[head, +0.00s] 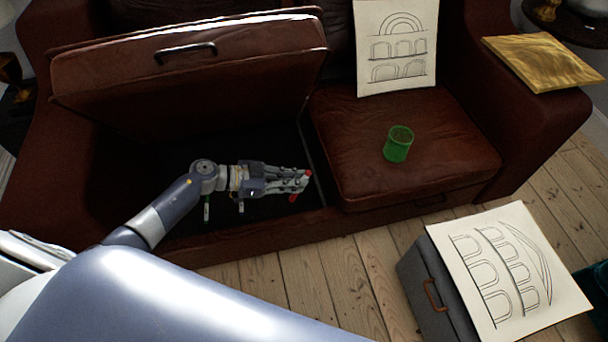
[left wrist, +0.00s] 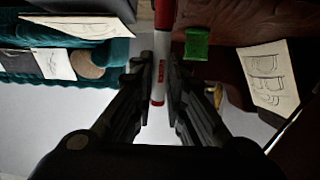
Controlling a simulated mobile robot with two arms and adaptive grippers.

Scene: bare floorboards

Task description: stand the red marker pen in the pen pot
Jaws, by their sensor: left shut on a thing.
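The red marker pen (left wrist: 161,52) has a white body with red ends. In the left wrist view it stands lengthwise between the fingertips of my left gripper (left wrist: 160,72). In the head view my left gripper (head: 301,183) is shut on it above the sofa's open left compartment, and only the red ends of the pen show. The green pen pot (head: 398,143) stands on the right sofa seat, to the right of and apart from the gripper. It also shows in the left wrist view (left wrist: 197,44). My right gripper is not in view.
The left seat lid (head: 190,75) is raised over the dark compartment. A drawing (head: 397,50) leans on the sofa back behind the pot. Another drawing (head: 505,270) lies on a grey box (head: 420,290) at front right. A golden panel (head: 543,62) lies on the armrest. The seat around the pot is clear.

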